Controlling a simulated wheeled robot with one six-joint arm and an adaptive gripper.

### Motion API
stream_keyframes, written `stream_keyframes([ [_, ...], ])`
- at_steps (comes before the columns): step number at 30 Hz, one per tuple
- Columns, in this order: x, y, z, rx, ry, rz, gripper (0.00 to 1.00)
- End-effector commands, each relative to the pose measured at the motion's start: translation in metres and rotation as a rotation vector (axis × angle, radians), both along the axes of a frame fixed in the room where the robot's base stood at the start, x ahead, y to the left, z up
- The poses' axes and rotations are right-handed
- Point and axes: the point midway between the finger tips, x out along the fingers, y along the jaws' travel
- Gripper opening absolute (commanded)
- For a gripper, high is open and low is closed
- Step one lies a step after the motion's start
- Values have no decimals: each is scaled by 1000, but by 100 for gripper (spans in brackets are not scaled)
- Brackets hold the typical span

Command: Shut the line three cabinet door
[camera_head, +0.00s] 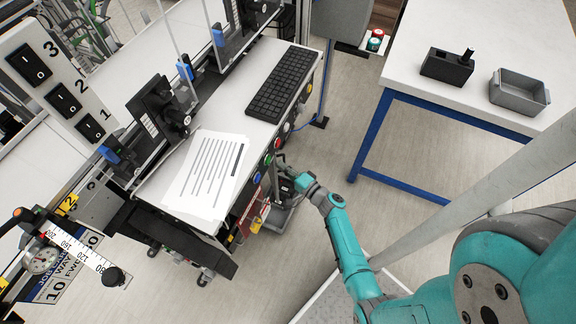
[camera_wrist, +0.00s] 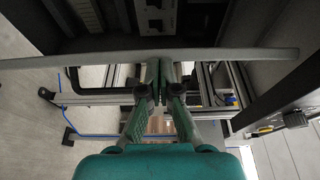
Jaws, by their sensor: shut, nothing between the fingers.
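In the wrist view, a dark open cabinet interior (camera_wrist: 205,18) with pale electrical modules (camera_wrist: 153,18) fills the top. A thin grey-green panel edge (camera_wrist: 60,62) crosses in front of it; I cannot tell whether this is the door or the cabinet rim. My gripper (camera_wrist: 161,80) is shut and empty, its fingertips close to this edge; contact is unclear. In the head view my gripper (camera_head: 282,168) is low beside the console front, below the row of buttons, partly hidden by my arm. No line three label shows on a door.
The console top holds a keyboard (camera_head: 281,84) and printed sheets (camera_head: 207,174). A switch panel (camera_head: 47,75) numbered 1 to 3 stands at the left. A white table (camera_head: 470,35) with blue legs is at the right.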

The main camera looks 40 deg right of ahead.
Motion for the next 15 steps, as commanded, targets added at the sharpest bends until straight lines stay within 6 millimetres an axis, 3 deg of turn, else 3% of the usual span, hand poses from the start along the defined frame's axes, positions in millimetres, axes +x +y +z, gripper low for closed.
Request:
stream_keyframes([
  [15,11,16,0,-1,0,1,0],
])
